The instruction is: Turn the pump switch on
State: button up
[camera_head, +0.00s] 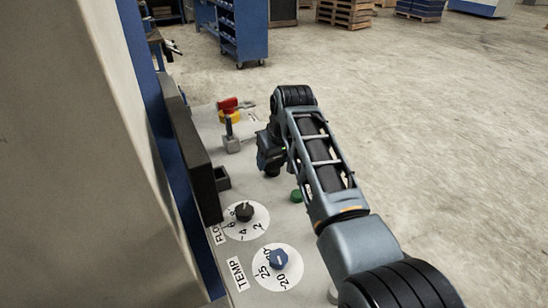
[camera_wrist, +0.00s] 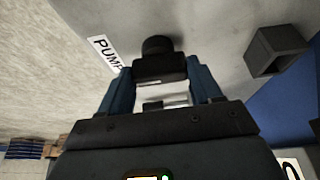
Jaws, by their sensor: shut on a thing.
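The pump switch (camera_wrist: 158,46) is a dark knob with a block-like handle, beside the white PUMP label (camera_wrist: 104,53) in the wrist view. My gripper (camera_wrist: 161,72) is shut on the switch's dark handle, with one blue finger on each side of it. In the head view my gripper (camera_head: 270,160) is down at the panel (camera_head: 262,185), and my wrist and arm hide most of the switch there. The way the switch is set cannot be read.
A dark upright board (camera_head: 192,160) borders the panel's left. Open floor lies right.

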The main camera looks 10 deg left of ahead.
jog(key=m, duration=0.2)
jog(key=m+t+h, duration=0.1)
jog(key=m, duration=0.1)
jog(key=shift+a+m+h+p, duration=0.2)
jog(key=shift+m+h+p, duration=0.1)
jog(key=shift+p, duration=0.05)
jog(key=m+h+b, duration=0.1)
jog(key=m, duration=0.3)
jog(key=shift+a+f+m+h+b, duration=0.1)
jog(key=shift+m+h+b, duration=0.2)
jog(key=shift+h+b, duration=0.1)
jog(key=m+h+b, duration=0.1)
jog(key=m+b, duration=0.1)
jog(key=m+g+b, duration=0.1)
jog(key=m+b, duration=0.2)
jog(key=shift+a+f+h, duration=0.1)
jog(key=shift+f+h, duration=0.05)
jog(key=shift+h, duration=0.25)
jog(key=m+b, duration=0.2)
jog(key=b, duration=0.1)
jog(key=m+g+h+b, duration=0.1)
jog(key=shift+w+r+m, duration=0.1)
jog(key=shift+r+m, duration=0.15)
jog(key=shift+m, duration=0.15)
jog(key=shift+b, duration=0.35)
jog(key=o, duration=1.1)
jog(key=shift+c, duration=0.2)
